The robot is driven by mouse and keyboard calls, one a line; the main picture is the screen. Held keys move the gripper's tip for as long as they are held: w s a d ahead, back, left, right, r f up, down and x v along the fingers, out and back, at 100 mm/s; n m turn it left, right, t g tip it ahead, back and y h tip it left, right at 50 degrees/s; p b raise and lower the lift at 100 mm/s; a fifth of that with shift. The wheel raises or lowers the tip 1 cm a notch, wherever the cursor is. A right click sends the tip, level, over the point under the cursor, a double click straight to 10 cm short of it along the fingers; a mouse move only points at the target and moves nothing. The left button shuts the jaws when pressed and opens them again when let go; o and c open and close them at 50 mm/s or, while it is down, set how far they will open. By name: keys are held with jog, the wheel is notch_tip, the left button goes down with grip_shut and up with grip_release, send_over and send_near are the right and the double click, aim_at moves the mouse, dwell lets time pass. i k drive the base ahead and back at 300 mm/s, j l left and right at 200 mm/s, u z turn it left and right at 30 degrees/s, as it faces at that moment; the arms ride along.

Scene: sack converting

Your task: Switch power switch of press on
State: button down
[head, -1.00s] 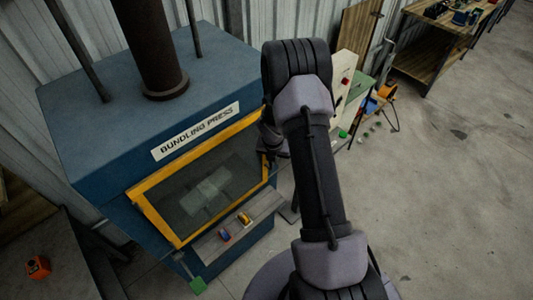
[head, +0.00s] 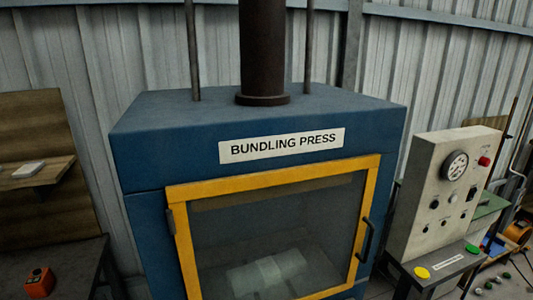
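The blue bundling press (head: 150,160) stands in the middle, with its label above a yellow-framed glass door (head: 270,184) that looks closed. A pale control panel (head: 415,180) stands to its right. It carries a round gauge (head: 455,165), a red button (head: 484,161) and several small dark controls, such as one at the right edge (head: 472,191) and one lower left (head: 434,204). Which is the power switch, and its position, I cannot tell. A ledge at the panel's foot has a yellow button (head: 422,272) and a green button (head: 472,249). My gripper is out of view.
An orange object (head: 39,283) sits on a dark table at the lower left. A wooden shelf (head: 35,172) with a pale block is behind it. A corrugated wall (head: 60,60) closes off the back. Green and orange items stand right of the panel.

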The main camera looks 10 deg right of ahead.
aim_at(472, 192)
jog(key=z, duration=1.3)
